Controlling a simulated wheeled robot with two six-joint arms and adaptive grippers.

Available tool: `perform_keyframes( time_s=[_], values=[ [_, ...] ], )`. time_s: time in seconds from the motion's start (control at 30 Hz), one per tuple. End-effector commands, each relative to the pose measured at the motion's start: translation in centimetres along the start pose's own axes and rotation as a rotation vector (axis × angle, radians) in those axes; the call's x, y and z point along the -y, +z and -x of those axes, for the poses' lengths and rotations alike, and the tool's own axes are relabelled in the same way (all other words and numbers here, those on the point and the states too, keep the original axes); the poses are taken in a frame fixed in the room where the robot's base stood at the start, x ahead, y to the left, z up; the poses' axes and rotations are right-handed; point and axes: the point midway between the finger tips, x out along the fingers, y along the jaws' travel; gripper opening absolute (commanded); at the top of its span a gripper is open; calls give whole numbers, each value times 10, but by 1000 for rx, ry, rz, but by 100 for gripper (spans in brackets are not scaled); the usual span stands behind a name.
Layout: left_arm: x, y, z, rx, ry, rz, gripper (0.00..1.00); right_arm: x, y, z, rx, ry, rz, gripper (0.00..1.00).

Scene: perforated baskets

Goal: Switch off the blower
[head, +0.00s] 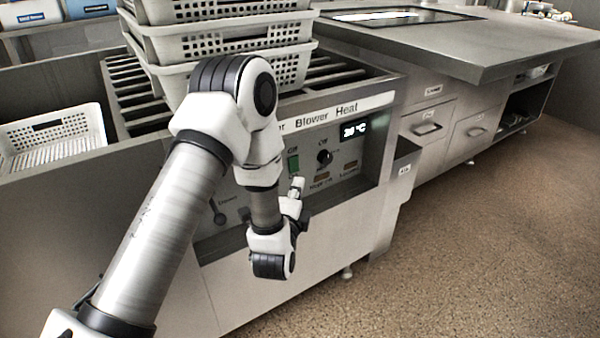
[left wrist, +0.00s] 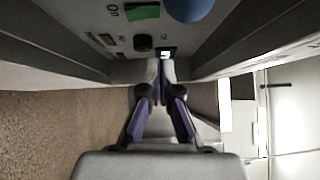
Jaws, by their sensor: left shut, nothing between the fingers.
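My left gripper (head: 298,184) is shut and empty, in front of the panel just below the green switch. Its closed fingertips (left wrist: 160,66) show in the left wrist view. Contact cannot be told. My right gripper is out of view.
A stack of grey perforated baskets (head: 235,45) stands on the machine's slatted top. Another basket (head: 60,135) is at the left. A dark lever (head: 218,212) is low on the panel. A steel counter (head: 470,45) is at the right, with open floor in front.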

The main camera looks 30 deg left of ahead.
Motion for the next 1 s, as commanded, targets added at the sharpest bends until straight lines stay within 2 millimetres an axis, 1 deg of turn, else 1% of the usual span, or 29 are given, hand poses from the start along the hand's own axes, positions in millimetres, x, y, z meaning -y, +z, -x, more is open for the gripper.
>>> perform_keyframes(
  time_s=[0.03, 0.1, 0.23, 0.33, 0.83, 0.87, 0.93, 0.97, 1.0],
  values=[
    [4, -1, 11, -4, 2, -2, 0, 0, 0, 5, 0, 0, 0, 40],
    [5, -1, 23, -3, 2, -3, 0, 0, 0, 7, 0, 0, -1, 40],
    [7, 0, 37, -2, 0, -1, 0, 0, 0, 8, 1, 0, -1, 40],
    [7, 0, 41, -1, -1, -1, 0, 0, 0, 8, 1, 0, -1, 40],
    [5, 0, 41, -1, 1, -1, 0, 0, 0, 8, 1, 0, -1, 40],
    [2, 0, 42, -2, 8, -4, 0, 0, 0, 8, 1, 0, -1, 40],
    [-16, -2, 49, -13, 42, -22, 0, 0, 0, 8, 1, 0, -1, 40],
    [-29, -4, 54, -22, 66, -36, 0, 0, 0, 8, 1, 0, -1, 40],
    [-49, -8, 65, -44, 111, -58, 0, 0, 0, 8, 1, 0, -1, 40]
  ],
)
